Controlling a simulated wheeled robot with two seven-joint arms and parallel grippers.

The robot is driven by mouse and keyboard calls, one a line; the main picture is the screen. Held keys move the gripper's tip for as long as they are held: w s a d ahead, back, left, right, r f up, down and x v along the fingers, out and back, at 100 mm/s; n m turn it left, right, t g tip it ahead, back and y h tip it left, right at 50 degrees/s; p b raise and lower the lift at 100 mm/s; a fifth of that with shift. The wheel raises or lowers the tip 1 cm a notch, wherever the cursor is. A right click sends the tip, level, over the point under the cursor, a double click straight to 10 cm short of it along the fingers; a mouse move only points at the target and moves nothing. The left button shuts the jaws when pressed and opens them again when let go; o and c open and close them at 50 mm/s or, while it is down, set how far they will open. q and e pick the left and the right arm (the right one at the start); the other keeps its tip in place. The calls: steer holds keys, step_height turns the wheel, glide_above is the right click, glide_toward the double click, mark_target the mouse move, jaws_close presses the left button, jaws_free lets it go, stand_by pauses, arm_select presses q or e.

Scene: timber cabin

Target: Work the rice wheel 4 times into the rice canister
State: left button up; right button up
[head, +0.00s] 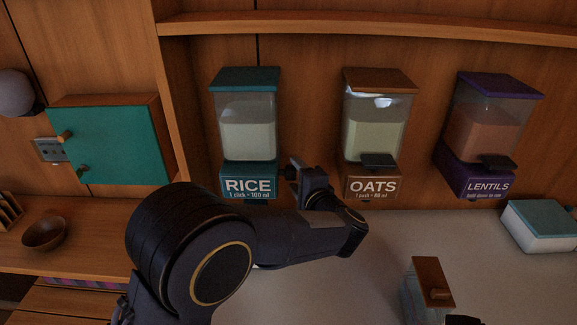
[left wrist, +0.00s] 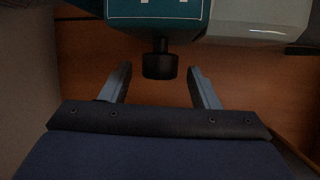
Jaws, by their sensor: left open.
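The rice dispenser (head: 247,130) hangs on the wall, with a teal lid, pale grain in its clear hopper and a teal RICE label reading 1 click = 100 ml. My left gripper (head: 292,170) is at the right side of its base. In the left wrist view the gripper (left wrist: 162,84) is open, its fingers either side of and just short of a dark knob (left wrist: 160,66), apparently the rice wheel. A white box with a teal lid (head: 540,222) and a clear canister with a brown lid (head: 432,280) stand on the counter; which is the rice canister is unclear.
Oats (head: 374,130) and lentils (head: 484,130) dispensers hang to the right. A shelf (head: 380,27) runs above. A teal-doored cabinet (head: 118,145) and a wooden bowl (head: 44,232) are at left. The counter (head: 400,230) below the oats is clear.

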mark_target(290, 169)
arm_select(q)
steer(key=shift+x, duration=2.3)
steer(key=c, duration=1)
steer(key=shift+o, duration=0.2)
steer(key=shift+f, duration=0.1)
steer(key=shift+t, duration=0.3)
